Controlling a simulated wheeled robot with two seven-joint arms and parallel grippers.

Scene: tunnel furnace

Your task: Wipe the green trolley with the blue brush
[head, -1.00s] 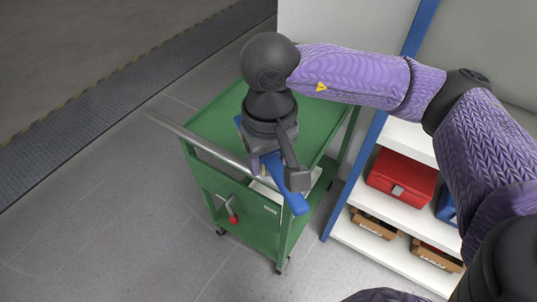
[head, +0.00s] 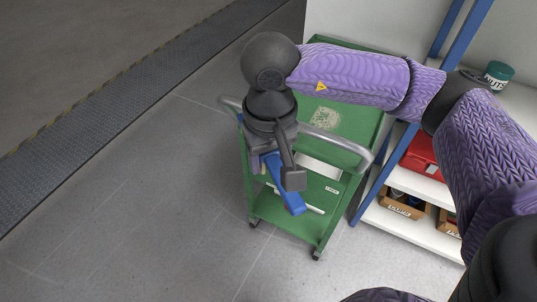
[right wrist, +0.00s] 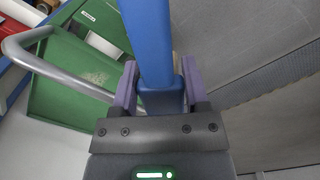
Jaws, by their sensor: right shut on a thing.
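The green trolley (head: 350,127) stands in the middle of the head view, with a grey push handle across its near end. A pale speckled patch (head: 325,118) shows on its top. My right gripper (head: 278,172) is shut on the blue brush (head: 291,197), in front of the trolley's handle end. In the right wrist view the brush (right wrist: 150,45) runs up between the two purple fingers, and the trolley's top (right wrist: 65,85) lies to the left. The brush's bristles cannot be made out. My left gripper is not in view.
A white shelf unit with blue posts (head: 362,195) stands right of the trolley. It holds a red box (head: 423,155), cardboard bins (head: 402,205) and a green jar labelled NUTS (head: 498,74). The grey floor left of the trolley is clear.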

